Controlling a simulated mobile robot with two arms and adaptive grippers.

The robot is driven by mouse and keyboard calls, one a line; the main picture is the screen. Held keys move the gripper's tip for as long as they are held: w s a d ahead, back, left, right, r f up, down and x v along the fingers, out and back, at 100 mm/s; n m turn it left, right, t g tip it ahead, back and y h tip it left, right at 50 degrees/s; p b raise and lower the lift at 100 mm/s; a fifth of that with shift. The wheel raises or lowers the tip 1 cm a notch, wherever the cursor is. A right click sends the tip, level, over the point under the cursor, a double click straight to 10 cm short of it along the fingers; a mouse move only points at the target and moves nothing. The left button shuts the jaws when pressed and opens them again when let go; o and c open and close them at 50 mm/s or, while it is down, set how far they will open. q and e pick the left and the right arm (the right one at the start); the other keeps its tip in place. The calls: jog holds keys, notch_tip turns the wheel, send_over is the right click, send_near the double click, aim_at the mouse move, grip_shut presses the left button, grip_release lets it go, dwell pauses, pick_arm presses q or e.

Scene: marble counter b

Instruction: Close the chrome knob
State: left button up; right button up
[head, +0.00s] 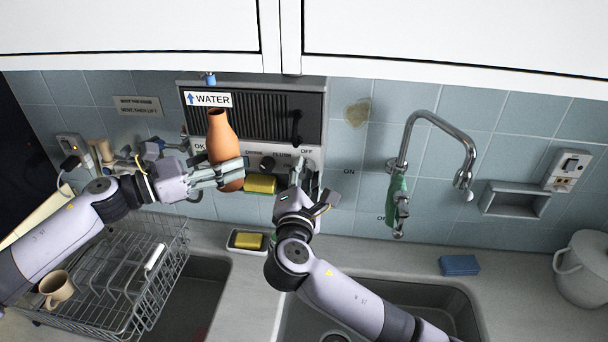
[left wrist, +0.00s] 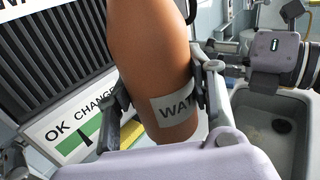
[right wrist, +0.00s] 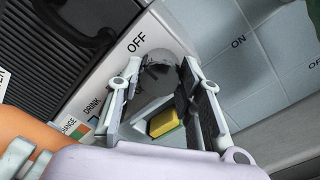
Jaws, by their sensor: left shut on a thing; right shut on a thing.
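The chrome knob (right wrist: 166,66) sits beside the OFF label at the right end of the water panel (head: 308,155). The right wrist view shows it between my right gripper's fingers (right wrist: 163,85); in the head view the gripper (head: 305,178) mostly covers it. My right gripper is shut on the knob. My left gripper (head: 222,174) is shut on an orange-brown bottle (head: 222,138), held tilted in front of the panel. The left wrist view shows a label starting "WAT" on the bottle (left wrist: 165,60).
A yellow sponge (head: 248,241) lies in a small tray below. A wire dish rack (head: 120,290) with a cup (head: 57,288) stands left. A chrome tap (head: 440,122), blue sponge (head: 459,265) and white pot (head: 583,268) are right.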

jog(key=o, duration=1.2)
jog(key=shift+c, duration=0.2)
jog(key=s+a, duration=0.2)
jog(key=s, duration=1)
jog(key=shift+w+f, duration=0.1)
